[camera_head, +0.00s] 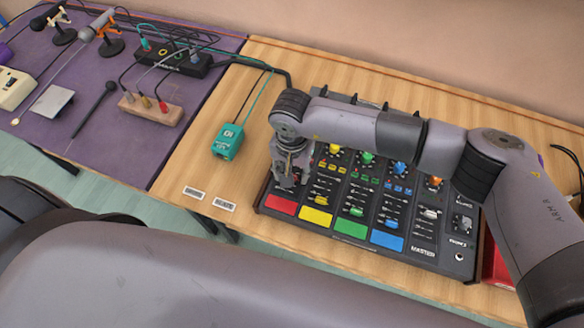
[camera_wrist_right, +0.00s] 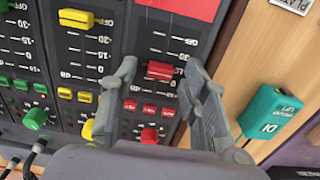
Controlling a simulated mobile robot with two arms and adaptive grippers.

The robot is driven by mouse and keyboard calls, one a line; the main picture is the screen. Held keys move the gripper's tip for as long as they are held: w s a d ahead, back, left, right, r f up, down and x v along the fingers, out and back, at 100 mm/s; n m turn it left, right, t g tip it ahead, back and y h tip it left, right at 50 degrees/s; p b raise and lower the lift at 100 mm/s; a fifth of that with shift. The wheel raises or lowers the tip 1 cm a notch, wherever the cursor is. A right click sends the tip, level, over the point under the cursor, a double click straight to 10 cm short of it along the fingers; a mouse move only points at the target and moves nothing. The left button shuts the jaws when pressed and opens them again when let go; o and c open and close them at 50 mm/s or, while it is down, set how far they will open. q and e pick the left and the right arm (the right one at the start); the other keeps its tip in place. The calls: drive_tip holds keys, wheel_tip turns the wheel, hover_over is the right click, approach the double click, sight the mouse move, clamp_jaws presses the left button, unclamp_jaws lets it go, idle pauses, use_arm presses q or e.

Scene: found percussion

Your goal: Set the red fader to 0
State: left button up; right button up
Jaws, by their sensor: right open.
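The red fader (camera_wrist_right: 160,70) is a small red cap on the mixer strip with the red pad (camera_wrist_right: 185,8), shown in the right wrist view. In the head view, the mixer (camera_head: 448,262) lies on the wooden table, and my right arm hides this fader. My right gripper (camera_wrist_right: 160,72) is open, its two fingers on either side of the red fader cap. I see clear gaps between the fingers and the cap. Scale marks run along the strip, but I cannot read the fader's exact value. In the head view the right gripper (camera_head: 290,180) is above the red strip. My left gripper is not in view.
A yellow fader (camera_wrist_right: 76,18) is on the neighbouring strip. A red knob (camera_wrist_right: 150,135) and small red buttons sit close by the right gripper. A teal DI box (camera_head: 228,141) stands left of the mixer. A purple mat (camera_head: 110,135) with cables and microphones lies further left.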

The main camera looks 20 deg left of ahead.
clamp_jaws()
idle(0.6)
idle(0.3)
